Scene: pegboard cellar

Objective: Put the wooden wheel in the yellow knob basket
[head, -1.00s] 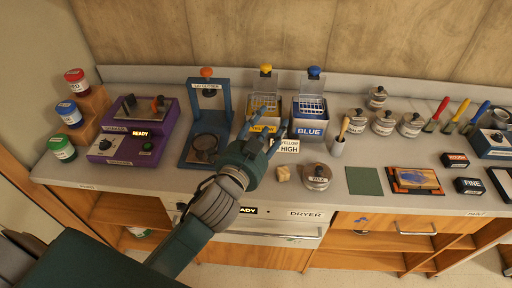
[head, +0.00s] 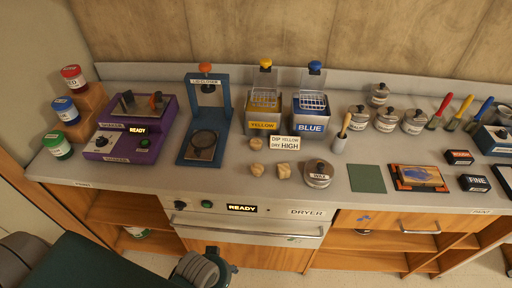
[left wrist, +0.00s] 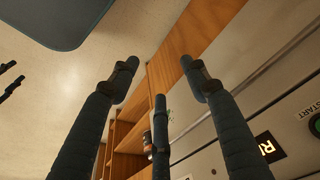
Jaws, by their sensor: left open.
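Three small wooden pieces lie on the counter in the head view: a rounded one (head: 257,142) below the yellow bin, another rounded one (head: 256,170) nearer the front edge, and a blockier one (head: 283,170). I cannot tell which is the wheel. The wire basket with the yellow knob (head: 265,64) sits at the yellow bin (head: 263,124). My left gripper's fingers (left wrist: 160,78) are spread open and empty in the left wrist view, low before the cabinet front. Dark finger-like tips at the left wrist view's edge may be my right gripper.
The blue-knobbed basket and blue bin (head: 310,124) stand just right of the yellow bin. A sign (head: 284,143) stands before both. A lidded wax tin (head: 318,174) is right of the wooden pieces. The dryer drawer (head: 247,225) is under the counter edge.

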